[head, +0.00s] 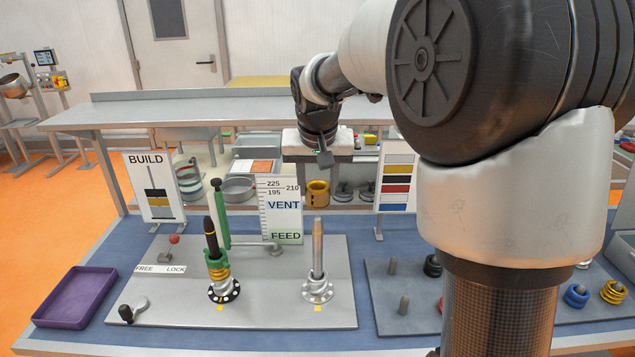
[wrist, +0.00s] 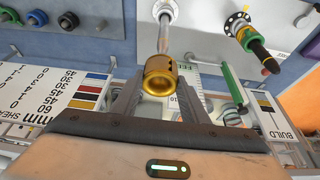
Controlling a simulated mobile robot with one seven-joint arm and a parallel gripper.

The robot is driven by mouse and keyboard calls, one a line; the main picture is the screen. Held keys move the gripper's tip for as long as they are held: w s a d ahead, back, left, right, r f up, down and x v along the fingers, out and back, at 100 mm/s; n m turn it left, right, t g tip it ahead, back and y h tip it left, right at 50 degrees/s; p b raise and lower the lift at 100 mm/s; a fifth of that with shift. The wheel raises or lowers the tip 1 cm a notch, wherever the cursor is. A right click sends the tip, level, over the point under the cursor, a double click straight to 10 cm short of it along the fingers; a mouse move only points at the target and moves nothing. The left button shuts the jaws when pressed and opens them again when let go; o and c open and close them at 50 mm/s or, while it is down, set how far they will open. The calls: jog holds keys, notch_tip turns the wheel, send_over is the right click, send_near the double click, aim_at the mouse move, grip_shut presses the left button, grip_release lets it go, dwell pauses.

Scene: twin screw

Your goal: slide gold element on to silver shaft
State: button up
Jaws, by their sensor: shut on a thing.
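My gripper (wrist: 158,92) is shut on a gold element (wrist: 159,77), a short hollow cylinder held between the two fingers in the wrist view. The silver shaft (head: 318,250) stands upright from a round flange on the grey plate. In the head view the gold element (head: 317,194) appears just above the shaft's tip, with a small gap. In the wrist view the silver shaft (wrist: 165,38) runs behind the element, nearly in line with it; the tip is hidden there. A black shaft (head: 211,236) at the left carries gold and green elements.
A green post (head: 221,215) and a VENT/FEED sign (head: 280,212) stand close behind the shafts. A BUILD card (head: 155,187) and a purple tray (head: 75,297) are at the left. Blue (head: 577,295) and gold rings (head: 613,291) lie at the right. My arm hides part of the bench.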

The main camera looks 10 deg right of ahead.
jog(key=b, duration=0.4)
send_over(317, 252)
jog(key=shift+w+d+f, duration=0.1)
jog(key=shift+w+f, duration=0.05)
jog(key=shift+f, duration=1.4)
jog(key=shift+w+f, duration=0.15)
jog(key=shift+f, duration=1.4)
jog(key=shift+f+b, duration=5.5)
jog(key=shift+f, duration=1.4)
jog(key=o, duration=0.8)
jog(key=shift+f, duration=0.1)
jog(key=o, duration=0.5)
jog(key=p+v, duration=0.2)
jog(key=v, duration=1.5)
jog(key=shift+s+r, duration=0.1)
jog(key=shift+r, duration=0.2)
